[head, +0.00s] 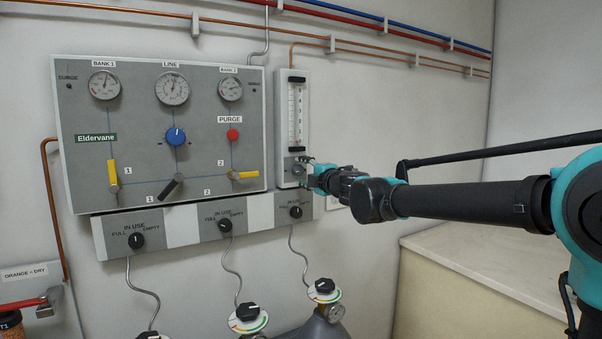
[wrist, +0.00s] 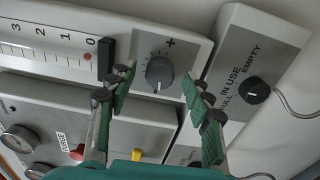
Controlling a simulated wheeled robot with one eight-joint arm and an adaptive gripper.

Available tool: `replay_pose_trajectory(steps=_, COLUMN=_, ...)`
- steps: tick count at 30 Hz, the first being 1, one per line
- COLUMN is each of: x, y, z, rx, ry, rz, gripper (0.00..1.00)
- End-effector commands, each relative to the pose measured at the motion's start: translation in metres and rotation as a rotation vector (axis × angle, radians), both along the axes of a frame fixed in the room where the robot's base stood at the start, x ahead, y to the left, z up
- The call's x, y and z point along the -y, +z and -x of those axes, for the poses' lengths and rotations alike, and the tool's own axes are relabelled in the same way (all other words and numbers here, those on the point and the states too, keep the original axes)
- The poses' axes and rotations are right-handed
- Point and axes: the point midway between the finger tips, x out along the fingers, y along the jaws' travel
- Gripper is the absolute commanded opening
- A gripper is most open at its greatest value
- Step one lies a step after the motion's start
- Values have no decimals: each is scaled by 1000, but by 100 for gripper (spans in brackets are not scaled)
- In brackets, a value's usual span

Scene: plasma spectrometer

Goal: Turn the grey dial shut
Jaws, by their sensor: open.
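The grey dial (wrist: 159,71) is a round knob on the lower end of the flowmeter panel, in the middle of the wrist view. Its white mark points down in that view, and a plus sign is printed beside it. My gripper (wrist: 158,90) is open, with one green-padded finger on each side of the dial in the picture. I see no finger clearly touching it, and the depth gap is hard to tell. In the head view my gripper (head: 311,176) is at the dial's right and partly hides it.
The flowmeter (head: 297,115) has a clear scale tube; a red float (wrist: 88,57) shows near its 0. The gauge panel (head: 140,140) with valves and a blue knob stands left. A black FULL/EMPTY knob (wrist: 255,90) is close by. Bottles stand below; a counter (head: 500,250) is right.

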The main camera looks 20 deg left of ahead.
Motion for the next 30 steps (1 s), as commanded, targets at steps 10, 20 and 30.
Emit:
replay_pose_trajectory(steps=10, x=47, y=0, z=40, rx=0, ry=-2, rz=0, gripper=51)
replay_pose_trajectory(steps=20, x=79, y=-1, z=67, rx=0, ry=-1, rz=0, gripper=51)
replay_pose_trajectory(steps=30, x=83, y=-1, z=71, rx=0, ry=0, rz=0, gripper=51)
